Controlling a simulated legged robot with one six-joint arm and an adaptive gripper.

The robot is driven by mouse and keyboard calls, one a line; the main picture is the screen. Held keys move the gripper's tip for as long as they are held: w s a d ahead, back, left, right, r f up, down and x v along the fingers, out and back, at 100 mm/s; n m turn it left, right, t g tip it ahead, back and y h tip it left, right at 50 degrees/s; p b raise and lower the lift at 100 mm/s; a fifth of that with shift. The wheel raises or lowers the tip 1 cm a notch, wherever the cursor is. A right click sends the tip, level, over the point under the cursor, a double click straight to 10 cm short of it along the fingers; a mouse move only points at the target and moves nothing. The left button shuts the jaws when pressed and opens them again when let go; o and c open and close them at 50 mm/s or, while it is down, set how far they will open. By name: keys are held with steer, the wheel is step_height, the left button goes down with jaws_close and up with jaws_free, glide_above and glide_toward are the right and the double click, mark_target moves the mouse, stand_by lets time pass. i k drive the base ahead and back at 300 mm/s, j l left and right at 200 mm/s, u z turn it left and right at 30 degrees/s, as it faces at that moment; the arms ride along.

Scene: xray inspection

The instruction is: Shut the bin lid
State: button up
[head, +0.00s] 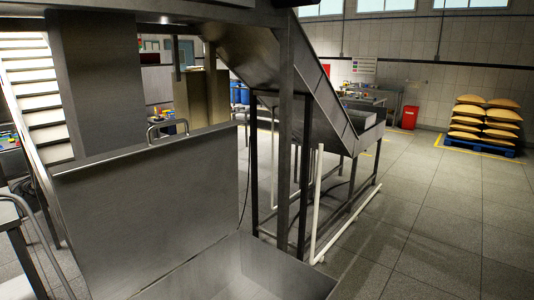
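The bin lid (150,205) is a large grey metal panel in the left half of the head view. It stands raised, close to upright, with a bar handle (167,130) on its top edge. Its lower edge meets the metal bin (262,268) at the bottom centre, which is cut off by the frame. The bin appears open below the lid, but its full inside cannot be seen. My gripper is not in view.
A steel frame and sloping chute (325,90) stand behind and right of the bin, with a white pipe (316,215) beside them. Stairs (30,85) rise at left. Stacked sacks (484,120) and a red bin (410,117) are far right. The right floor is clear.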

mark_target(132, 215)
steer(key=l+u, duration=0.3)
steer(key=u, duration=0.55)
steer(key=i+j+u, duration=0.35)
steer(key=l, duration=0.05)
